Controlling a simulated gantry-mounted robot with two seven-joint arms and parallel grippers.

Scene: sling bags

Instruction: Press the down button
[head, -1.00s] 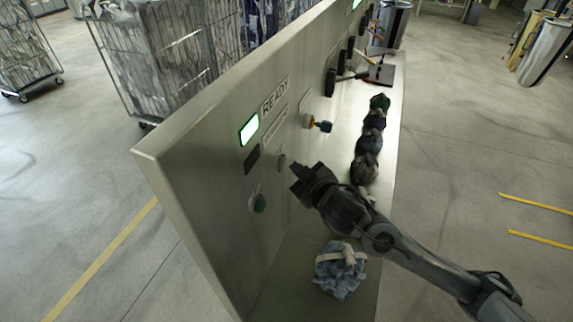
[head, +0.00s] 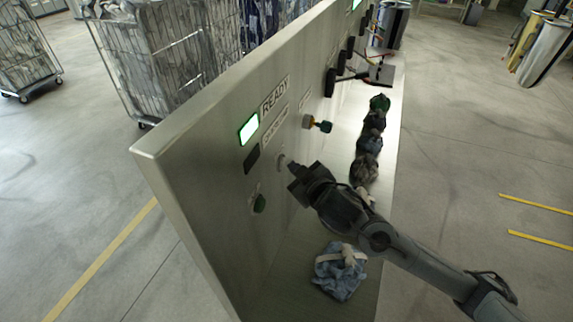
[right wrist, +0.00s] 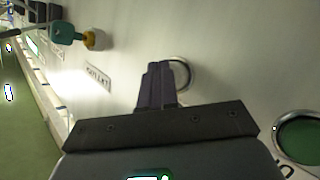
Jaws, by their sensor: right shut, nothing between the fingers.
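My right gripper (head: 293,170) is shut and empty, its fingertips at the upright metal panel (head: 200,180). In the right wrist view its closed fingers (right wrist: 157,82) partly cover a round, metal-ringed button (right wrist: 183,75). I cannot tell whether they touch it. That button (head: 281,161) also shows in the head view, just left of the fingertips. A green button (head: 259,203) sits lower on the panel, and also shows at the right of the wrist view (right wrist: 304,136). I cannot read which is the down button. My left gripper is not in view.
A lit green READY display (head: 249,129) is above the buttons. A blue cloth bundle (head: 341,270) and several dark bundles (head: 368,142) lie on the ledge. A wire cart (head: 165,55) stands behind the panel.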

